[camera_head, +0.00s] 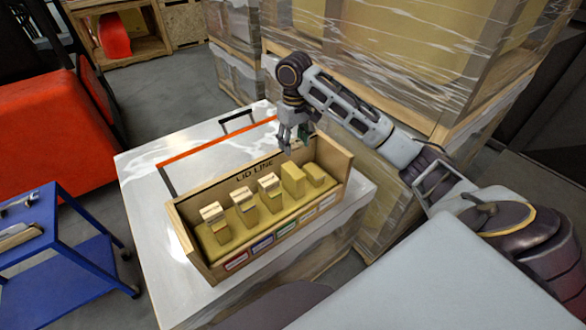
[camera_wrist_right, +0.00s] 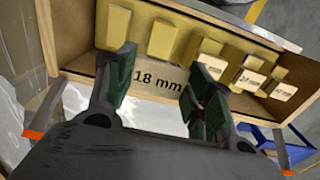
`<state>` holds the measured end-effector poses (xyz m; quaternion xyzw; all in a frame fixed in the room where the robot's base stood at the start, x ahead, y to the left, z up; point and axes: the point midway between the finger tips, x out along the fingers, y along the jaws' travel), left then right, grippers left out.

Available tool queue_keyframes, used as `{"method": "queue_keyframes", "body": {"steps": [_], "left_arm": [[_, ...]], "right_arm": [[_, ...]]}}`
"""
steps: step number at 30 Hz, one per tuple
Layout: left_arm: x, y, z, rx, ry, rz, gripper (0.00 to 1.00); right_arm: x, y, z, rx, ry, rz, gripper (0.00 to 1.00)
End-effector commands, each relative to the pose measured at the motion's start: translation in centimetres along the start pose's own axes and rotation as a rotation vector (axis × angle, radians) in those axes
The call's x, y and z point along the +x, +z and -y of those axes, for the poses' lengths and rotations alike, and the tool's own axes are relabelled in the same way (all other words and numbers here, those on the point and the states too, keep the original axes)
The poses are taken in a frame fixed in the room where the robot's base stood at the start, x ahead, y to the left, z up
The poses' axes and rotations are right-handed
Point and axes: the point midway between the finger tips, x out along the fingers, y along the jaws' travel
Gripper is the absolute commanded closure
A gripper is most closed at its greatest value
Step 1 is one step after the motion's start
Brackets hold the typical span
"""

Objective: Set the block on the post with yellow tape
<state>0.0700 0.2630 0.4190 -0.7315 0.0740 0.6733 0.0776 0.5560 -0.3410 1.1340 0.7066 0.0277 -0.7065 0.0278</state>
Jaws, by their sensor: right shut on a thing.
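My right gripper (camera_head: 294,141) is over the back wall of a wooden box marked LID LINE, behind the two bare posts. It is shut on a wooden block marked "18 mm" (camera_wrist_right: 158,79), which shows between the green fingers in the right wrist view. In the head view the block is hard to make out. The box has a row of yellowish posts. The three on the left carry pale blocks (camera_head: 211,211). The fourth post (camera_head: 293,178) and the shorter right-end post (camera_head: 313,174) have bare tops. I cannot make out which post has yellow tape. My left gripper is not in view.
The box (camera_head: 340,173) stands on a white wrapped surface (camera_head: 150,190), with coloured labels along its front. A blue cart (camera_head: 75,245) is at the left. Wrapped crates (camera_head: 400,60) stand close behind my right arm. Clear white surface lies left of the box.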

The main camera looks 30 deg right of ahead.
Motion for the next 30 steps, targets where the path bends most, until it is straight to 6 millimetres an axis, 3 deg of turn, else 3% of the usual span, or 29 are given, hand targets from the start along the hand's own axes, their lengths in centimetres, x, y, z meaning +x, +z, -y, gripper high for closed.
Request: {"method": "queue_keyframes", "body": {"steps": [18,30], "left_arm": [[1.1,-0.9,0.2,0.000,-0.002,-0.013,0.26],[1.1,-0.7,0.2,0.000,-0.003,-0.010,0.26]], "right_arm": [[5.7,0.0,0.1,0.000,-0.002,0.002,0.60],[6.2,0.0,0.0,0.000,0.000,0.000,0.60]]}}
